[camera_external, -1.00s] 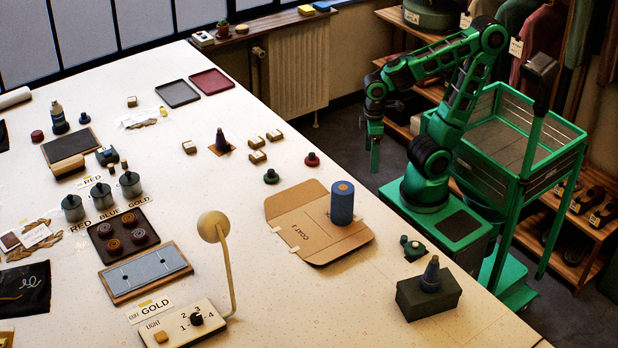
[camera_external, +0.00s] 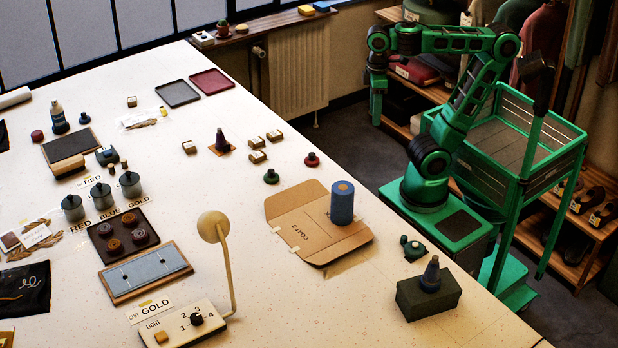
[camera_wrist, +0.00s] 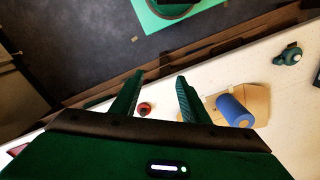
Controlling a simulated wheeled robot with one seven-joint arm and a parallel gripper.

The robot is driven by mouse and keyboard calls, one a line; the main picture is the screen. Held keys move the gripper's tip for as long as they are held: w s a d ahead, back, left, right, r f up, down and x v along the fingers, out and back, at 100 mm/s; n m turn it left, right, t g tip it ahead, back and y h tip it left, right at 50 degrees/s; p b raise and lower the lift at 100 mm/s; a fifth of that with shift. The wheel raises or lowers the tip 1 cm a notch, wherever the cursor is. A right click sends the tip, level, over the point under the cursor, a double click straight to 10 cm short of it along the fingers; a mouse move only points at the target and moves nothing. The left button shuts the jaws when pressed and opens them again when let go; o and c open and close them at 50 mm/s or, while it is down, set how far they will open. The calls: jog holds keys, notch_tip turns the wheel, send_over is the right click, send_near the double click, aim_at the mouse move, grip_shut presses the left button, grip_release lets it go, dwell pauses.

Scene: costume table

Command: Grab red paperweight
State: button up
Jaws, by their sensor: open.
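A small red paperweight (camera_external: 311,160) with a knob on top stands on the white table near its right edge. It also shows in the wrist view (camera_wrist: 144,109), between and beyond my fingers. My gripper (camera_external: 377,104) is open and empty, up in the air past the table's right edge, with its fingers pointing down. In the wrist view my gripper's two fingers (camera_wrist: 160,80) stand apart with nothing between them. A darker red knobbed piece (camera_external: 37,136) stands at the far left of the table.
A green knobbed piece (camera_external: 271,177) stands near the red one. A blue cylinder (camera_external: 342,205) stands on a cardboard folder (camera_external: 298,240) towards the front. Several small wooden blocks (camera_external: 257,156) lie left of the paperweight. The table's right edge (camera_external: 345,158) is clear beside it.

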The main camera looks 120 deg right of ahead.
notch_tip(320, 180, up, 10)
jog(key=n+y, duration=0.1)
jog(key=n, duration=0.6)
send_over(311, 157)
notch_tip(311, 157, down, 15)
jog(key=w+d+f+n+t+y, duration=0.2)
jog(key=w+f+n+y, duration=0.1)
jog(key=y, duration=0.1)
jog(key=s+d+r+n+t+y, duration=0.25)
jog(key=s+r+t, duration=0.25)
jog(key=r, duration=0.4)
jog(key=s+d+r+n+t+y, duration=0.1)
jog(key=s+r+n+t+y, duration=0.3)
jog(key=r, duration=0.5)
jog(key=shift+m, duration=0.55)
notch_tip(311, 157, down, 27)
jog(key=shift+a+f, duration=0.1)
jog(key=shift+f, duration=0.25)
jog(key=x, duration=0.5)
jog(key=shift+w+a, duration=0.1)
jog(key=shift+w, duration=0.15)
jog(key=shift+w+x, duration=0.2)
jog(key=shift+x, duration=2.45)
jog(key=shift+r, duration=0.1)
